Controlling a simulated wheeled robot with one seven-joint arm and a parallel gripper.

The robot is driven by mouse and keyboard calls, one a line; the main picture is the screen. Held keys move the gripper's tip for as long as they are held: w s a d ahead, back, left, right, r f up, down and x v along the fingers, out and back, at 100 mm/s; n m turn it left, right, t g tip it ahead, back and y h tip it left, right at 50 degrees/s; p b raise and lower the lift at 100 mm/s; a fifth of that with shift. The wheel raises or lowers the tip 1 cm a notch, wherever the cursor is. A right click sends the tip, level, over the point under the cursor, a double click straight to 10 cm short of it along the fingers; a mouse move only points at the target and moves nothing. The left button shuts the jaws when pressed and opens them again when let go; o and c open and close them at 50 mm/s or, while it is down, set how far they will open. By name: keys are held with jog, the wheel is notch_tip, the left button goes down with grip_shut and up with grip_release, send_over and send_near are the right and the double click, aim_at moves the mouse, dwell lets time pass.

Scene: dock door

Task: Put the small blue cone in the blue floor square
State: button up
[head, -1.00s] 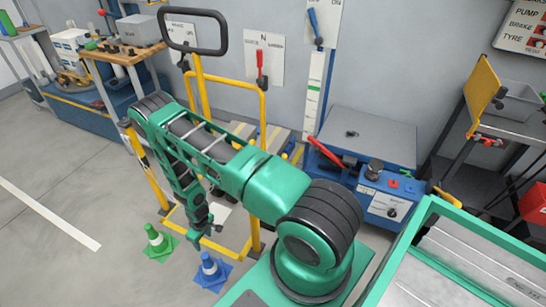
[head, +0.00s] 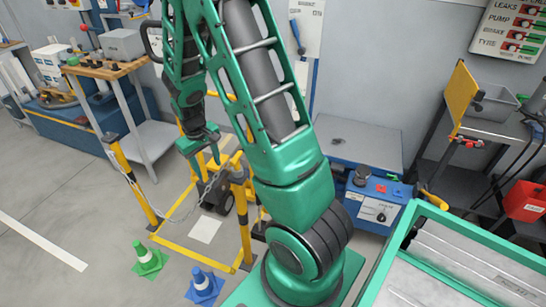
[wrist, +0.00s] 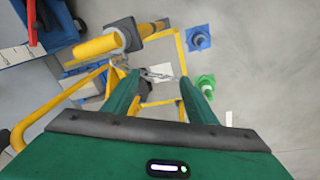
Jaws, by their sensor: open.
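The small blue cone (head: 201,276) stands upright on the floor at the lower middle of the head view. A flat blue square (head: 212,294) shows around its foot, and the cone looks to be standing on it. In the wrist view the cone (wrist: 199,39) is seen from above, within the blue square (wrist: 190,31). My gripper (head: 204,155) is open and apart from the cone, higher up and behind it, by the yellow posts. In the wrist view, its two green fingers (wrist: 157,82) are spread, with nothing gripped between them.
A green cone (head: 142,251) stands on a green square, left of the blue one. Yellow posts with a hanging chain (head: 185,214) and a yellow floor frame (head: 203,257) lie under my gripper. Open floor (head: 70,205) is to the left.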

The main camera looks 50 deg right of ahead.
jog(key=s+d+r+m, duration=0.2)
jog(key=s+r+m, duration=0.1)
jog(key=s+r, duration=1.1)
jog(key=s+a+r+m, duration=0.1)
jog(key=s+r, duration=0.1)
jog(key=s, duration=0.5)
jog(key=s+r+m+y, duration=0.1)
jog(key=s+r, duration=0.2)
jog(key=s, duration=0.5)
jog(key=shift+a+g+y, duration=0.3)
jog(key=shift+a, duration=0.1)
jog(key=shift+r, duration=0.1)
